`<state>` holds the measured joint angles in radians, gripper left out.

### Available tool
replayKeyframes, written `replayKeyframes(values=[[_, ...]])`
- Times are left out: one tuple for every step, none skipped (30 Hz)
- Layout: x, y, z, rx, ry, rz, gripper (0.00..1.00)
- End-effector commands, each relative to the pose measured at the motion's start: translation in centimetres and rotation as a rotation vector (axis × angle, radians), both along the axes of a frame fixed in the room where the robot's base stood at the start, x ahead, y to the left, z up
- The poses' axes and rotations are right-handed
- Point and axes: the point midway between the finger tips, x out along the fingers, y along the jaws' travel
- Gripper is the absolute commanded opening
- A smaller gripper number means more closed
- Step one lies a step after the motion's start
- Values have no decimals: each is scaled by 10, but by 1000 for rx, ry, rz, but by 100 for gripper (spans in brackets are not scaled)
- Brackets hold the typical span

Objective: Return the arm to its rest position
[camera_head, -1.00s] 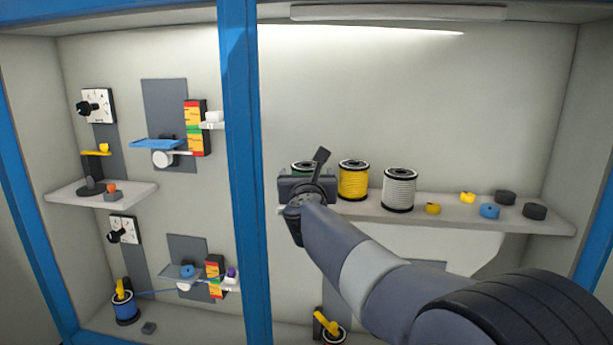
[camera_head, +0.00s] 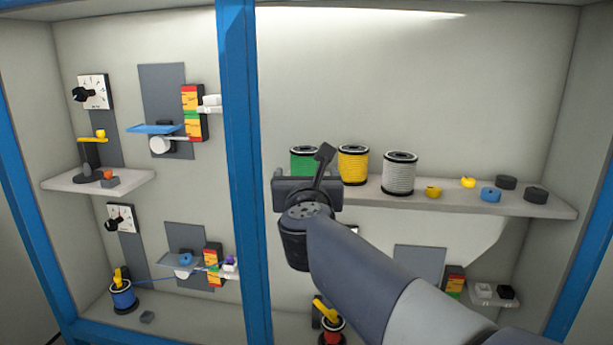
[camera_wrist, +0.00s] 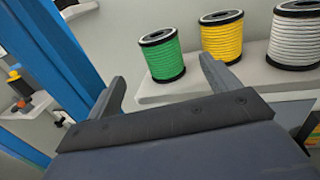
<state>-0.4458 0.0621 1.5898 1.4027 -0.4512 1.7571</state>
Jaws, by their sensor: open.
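My gripper (camera_head: 322,165) is in front of the right shelf in the head view, and its wrist partly covers the green spool (camera_head: 303,160). In the wrist view the two fingers of my gripper (camera_wrist: 160,82) stand wide apart with nothing between them. The green spool also shows beyond the fingers in the wrist view (camera_wrist: 162,57), apart from them. My arm reaches in from the lower right of the head view.
A yellow spool (camera_head: 354,168) and a white spool (camera_head: 399,175) stand beside the green one on the shelf (camera_head: 450,205), with small yellow, blue and dark pieces to the right. A blue post (camera_head: 241,180) stands left of my gripper. A blue spool (camera_head: 122,298) sits lower left.

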Motion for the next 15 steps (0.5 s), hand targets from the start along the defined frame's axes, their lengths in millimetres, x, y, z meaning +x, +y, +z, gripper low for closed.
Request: replayKeyframes(values=[[0,0,0,0,0,0,83],[1,0,0,0,0,0,83],[2,0,0,0,0,-1,83],[3,0,0,0,0,-1,83],[5,0,1,0,0,-1,83],[8,0,1,0,-1,-2,83],[11,0,1,-1,0,-2,83],[14,0,1,-2,0,-2,83],[19,0,1,-2,1,-1,83],[23,0,1,-1,1,-1,83],[28,0,1,0,1,-1,83],[35,-1,1,-2,1,-3,83],[40,-1,1,-2,1,-3,83],[45,-1,1,-1,2,-3,83],[52,0,1,-1,2,-2,83]])
